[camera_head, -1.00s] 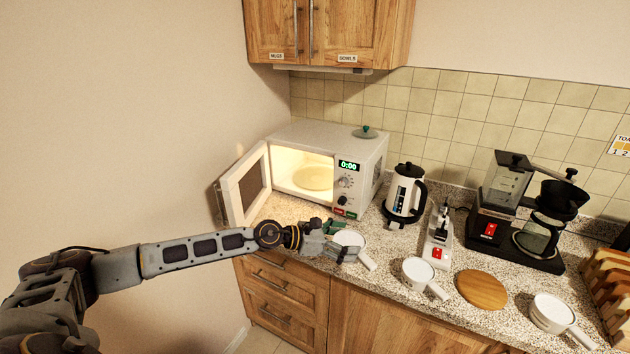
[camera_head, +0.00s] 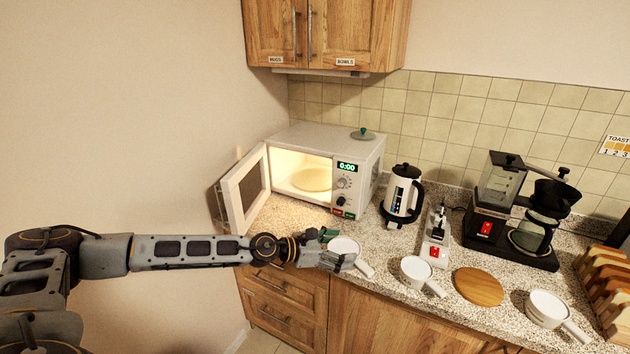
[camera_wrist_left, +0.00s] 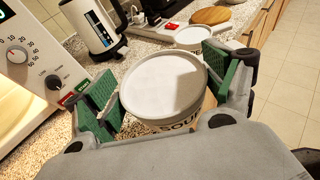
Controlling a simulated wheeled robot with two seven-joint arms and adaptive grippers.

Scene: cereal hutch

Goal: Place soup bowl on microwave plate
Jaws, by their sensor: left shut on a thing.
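The soup bowl (camera_head: 344,246) is white with a handle pointing to the lower right. In the left wrist view the soup bowl (camera_wrist_left: 165,85) sits between green finger pads, with part of the word SOUP on its side. My left gripper (camera_head: 338,249) is shut on it in front of the microwave's right side, near the counter's front edge. I cannot tell whether the bowl touches the counter. The microwave (camera_head: 318,148) has its door (camera_head: 245,192) open to the left. The round microwave plate (camera_head: 312,179) lies empty in the lit inside. My right gripper is not in view.
A kettle (camera_head: 402,195) stands right of the microwave, with a small scale-like device (camera_head: 437,240) beside it. Two other white handled bowls (camera_head: 417,270) (camera_head: 546,305) and a round wooden board (camera_head: 479,286) lie to the right. A coffee maker (camera_head: 520,215) stands behind. Counter before the microwave opening is clear.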

